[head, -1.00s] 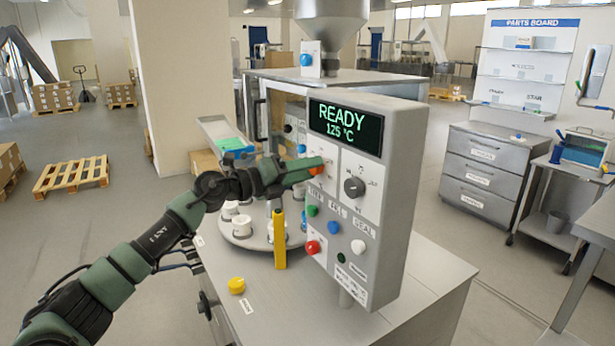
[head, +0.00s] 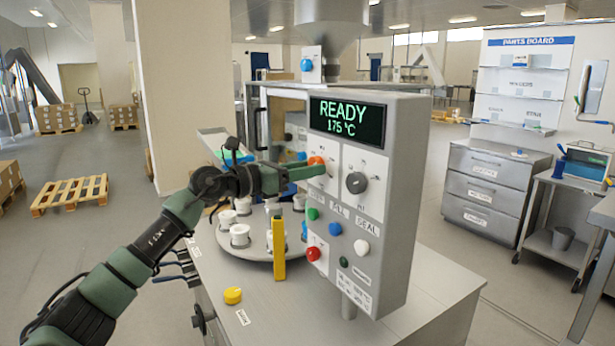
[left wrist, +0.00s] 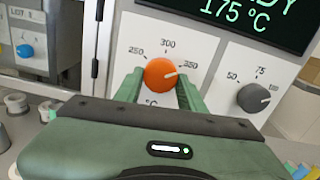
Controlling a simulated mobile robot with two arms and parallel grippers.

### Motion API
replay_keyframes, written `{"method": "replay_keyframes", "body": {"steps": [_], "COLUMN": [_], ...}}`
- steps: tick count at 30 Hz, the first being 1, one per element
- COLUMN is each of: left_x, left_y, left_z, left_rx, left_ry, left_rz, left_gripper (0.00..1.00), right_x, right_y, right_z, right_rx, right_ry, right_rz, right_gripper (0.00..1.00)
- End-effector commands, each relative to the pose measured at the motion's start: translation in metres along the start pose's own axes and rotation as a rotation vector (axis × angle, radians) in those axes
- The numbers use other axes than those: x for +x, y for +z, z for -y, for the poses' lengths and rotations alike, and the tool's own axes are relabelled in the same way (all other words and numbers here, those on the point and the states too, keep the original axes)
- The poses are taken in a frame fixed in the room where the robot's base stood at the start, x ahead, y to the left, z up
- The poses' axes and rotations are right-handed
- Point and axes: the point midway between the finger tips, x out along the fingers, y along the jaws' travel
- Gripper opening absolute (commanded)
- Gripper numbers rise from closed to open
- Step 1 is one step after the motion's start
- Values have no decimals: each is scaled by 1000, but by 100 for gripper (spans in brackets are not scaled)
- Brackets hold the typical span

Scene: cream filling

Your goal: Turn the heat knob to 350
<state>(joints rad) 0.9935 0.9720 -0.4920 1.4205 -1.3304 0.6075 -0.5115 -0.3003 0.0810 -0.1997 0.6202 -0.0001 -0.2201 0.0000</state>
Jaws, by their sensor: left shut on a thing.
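The orange heat knob (left wrist: 160,74) is on the front of the control panel (head: 394,215). In the left wrist view its white pointer mark points right and slightly up, toward the 350 label. The scale shows 250, 300 and 350. The green fingers of my left gripper (left wrist: 158,90) are on either side of the knob and shut on it. In the head view my left gripper (head: 320,170) covers part of the knob (head: 316,160). The display (head: 346,120) reads READY and 175 °C. My right gripper is not in view.
A grey knob (head: 356,183) sits right of the heat knob. Green, blue, white and red buttons are below. A turntable (head: 245,249) with white cups, a yellow post (head: 279,250) and a yellow round piece (head: 233,296) are left of the panel.

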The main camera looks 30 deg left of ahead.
Motion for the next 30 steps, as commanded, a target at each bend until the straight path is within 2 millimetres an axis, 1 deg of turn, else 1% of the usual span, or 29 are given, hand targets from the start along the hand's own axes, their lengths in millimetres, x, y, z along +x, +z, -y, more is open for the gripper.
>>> {"method": "replay_keyframes", "body": {"steps": [1, 9, 22, 23, 24, 25, 30], "left_x": [1, 1, 1, 1, 1, 1, 0], "left_y": [-5, -4, -3, -3, -3, -3, -2], "left_z": [0, 0, 0, 0, 0, 0, 0], "left_rx": [17, 78, 84, 84, 84, 84, 84], "left_ry": [-2, -2, -3, -2, -2, -2, -1], "left_rz": [-6, -7, -8, -7, -7, -6, -4], "left_gripper": [0, 0, 0, 48, 59, 60, 60], "right_x": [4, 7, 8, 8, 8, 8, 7], "right_y": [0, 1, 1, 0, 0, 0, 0], "right_z": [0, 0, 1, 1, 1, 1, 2], "right_rx": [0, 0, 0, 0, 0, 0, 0], "right_ry": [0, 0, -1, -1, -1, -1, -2], "right_rz": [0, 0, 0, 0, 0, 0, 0], "right_gripper": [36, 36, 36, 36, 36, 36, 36]}}
